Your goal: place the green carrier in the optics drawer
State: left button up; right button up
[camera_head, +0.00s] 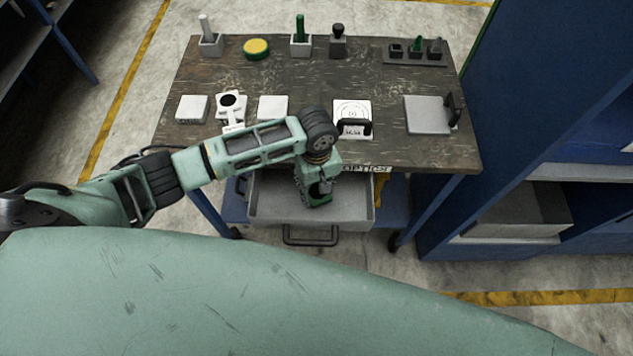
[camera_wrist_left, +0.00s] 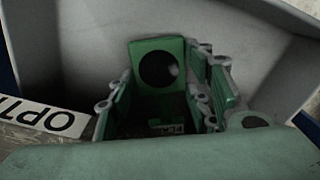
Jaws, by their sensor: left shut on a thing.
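The optics drawer (camera_head: 270,200) is pulled out under the front of the workbench, with its handle toward me; it also shows in the left wrist view (camera_wrist_left: 80,60). Its OPTICS label (camera_head: 365,169) is on the bench edge above it. My left gripper (camera_head: 319,196) points down inside the open drawer, right of its middle. In the left wrist view, its fingers (camera_wrist_left: 165,88) are shut on the green carrier (camera_wrist_left: 155,45), a green plate with a round dark hole. I cannot tell whether the carrier touches the drawer floor. My right gripper is not in view.
The bench top (camera_head: 330,80) bears white blocks, a magnifier-like piece (camera_head: 231,105), a grey plate (camera_head: 427,114), a yellow-topped disc (camera_head: 256,48) and a dark rack (camera_head: 414,53). A blue shelf unit (camera_head: 535,110) stands close on the right. The drawer's left part is clear.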

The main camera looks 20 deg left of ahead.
aim_at(316, 189)
pick_arm(q)
jog(key=o, duration=1.2)
jog(key=shift+w+r, duration=0.15)
jog(key=shift+r, duration=0.35)
notch_tip(316, 189, up, 12)
jog(key=shift+b, duration=0.3)
